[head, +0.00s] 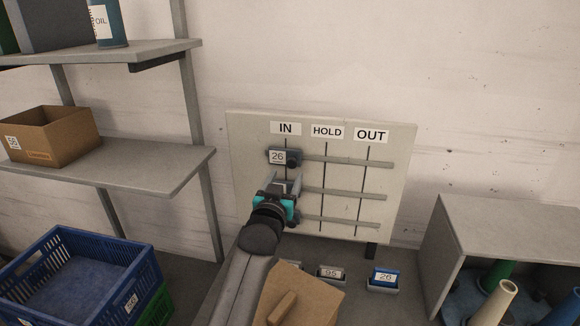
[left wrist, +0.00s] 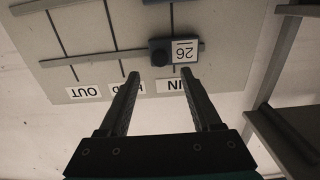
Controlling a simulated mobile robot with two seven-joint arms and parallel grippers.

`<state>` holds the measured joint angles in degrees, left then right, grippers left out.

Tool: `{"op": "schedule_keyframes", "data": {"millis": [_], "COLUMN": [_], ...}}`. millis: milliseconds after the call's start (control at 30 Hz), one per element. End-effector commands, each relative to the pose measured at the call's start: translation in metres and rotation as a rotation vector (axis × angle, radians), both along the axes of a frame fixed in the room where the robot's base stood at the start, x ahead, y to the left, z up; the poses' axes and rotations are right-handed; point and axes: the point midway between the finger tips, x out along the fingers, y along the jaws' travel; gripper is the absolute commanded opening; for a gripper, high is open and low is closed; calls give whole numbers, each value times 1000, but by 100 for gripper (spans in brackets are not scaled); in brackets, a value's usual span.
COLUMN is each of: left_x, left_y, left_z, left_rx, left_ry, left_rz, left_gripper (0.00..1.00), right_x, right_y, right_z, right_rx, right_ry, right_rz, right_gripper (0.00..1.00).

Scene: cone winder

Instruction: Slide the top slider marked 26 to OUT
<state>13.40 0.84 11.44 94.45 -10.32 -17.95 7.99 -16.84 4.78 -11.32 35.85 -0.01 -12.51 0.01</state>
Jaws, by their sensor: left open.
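The top slider marked 26 (head: 278,156) sits on the top rail of the pale board (head: 345,222), under the IN label (head: 286,128). Its dark round knob (head: 294,158) is at its right side. The OUT label (head: 371,135) is at the rail's right end. In the left wrist view, the picture is upside down; the slider's 26 plate (left wrist: 185,51) and knob (left wrist: 160,57) show beyond the fingertips. My left gripper (head: 285,177) is open and empty, just below the top slider, and covers much of the middle slider. My right gripper is not in view.
The HOLD label (head: 327,132) is between IN and OUT. Two lower rails (head: 350,194) run below the top one. A shelf with a cardboard box (head: 48,136) stands left, with a blue crate (head: 75,280) below. A grey shelf unit (head: 505,228) with cones stands right.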

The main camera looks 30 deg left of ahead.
Motion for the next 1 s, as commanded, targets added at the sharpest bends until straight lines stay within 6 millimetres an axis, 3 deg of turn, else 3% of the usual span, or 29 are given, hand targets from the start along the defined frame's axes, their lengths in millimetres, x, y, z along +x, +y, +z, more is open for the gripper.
{"op": "schedule_keyframes", "data": {"millis": [300,500,967,1000], "left_x": [38,52,57,57], "left_y": [10,14,15,15], "left_z": [1,0,0,0], "left_rx": [1,0,0,0], "left_ry": [-1,-1,-1,-1], "left_rz": [1,0,0,0], "left_gripper": [65,65,65,61], "right_x": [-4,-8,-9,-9], "right_y": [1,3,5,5], "right_z": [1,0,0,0], "right_rx": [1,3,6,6], "right_ry": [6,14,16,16], "right_rz": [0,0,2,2], "right_gripper": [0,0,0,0]}}
